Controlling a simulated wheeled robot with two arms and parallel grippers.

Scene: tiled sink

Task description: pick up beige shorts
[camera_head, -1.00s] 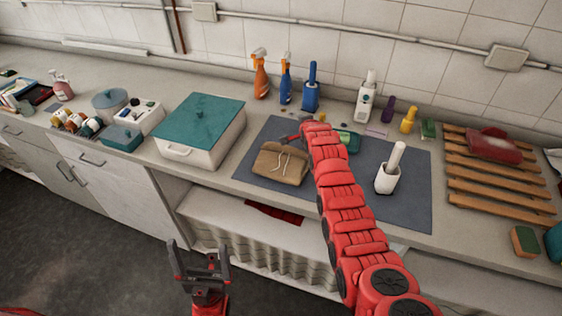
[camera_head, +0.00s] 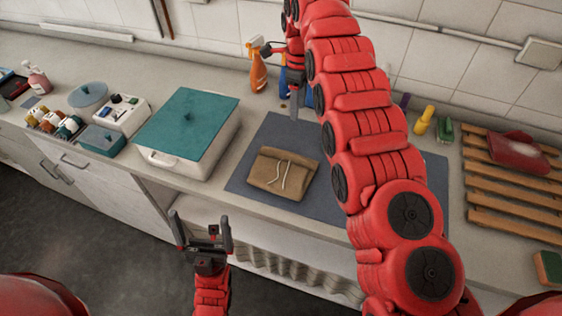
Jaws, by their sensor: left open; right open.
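The beige shorts (camera_head: 283,173) lie folded, with a pale drawstring on top, on the dark blue-grey mat (camera_head: 257,137) on the counter. My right arm rises from the lower right and bends down at the top. My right gripper (camera_head: 281,78) is open and empty above the back of the mat, behind and above the shorts, apart from them. My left gripper (camera_head: 201,217) is open and empty, pointing up in front of the counter, lower left of the shorts.
A white box with a teal lid (camera_head: 189,122) stands left of the mat. An orange spray bottle (camera_head: 257,68) and blue bottles are at the back. A wooden rack (camera_head: 500,190) holding a red item is at right. My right arm hides much of the mat.

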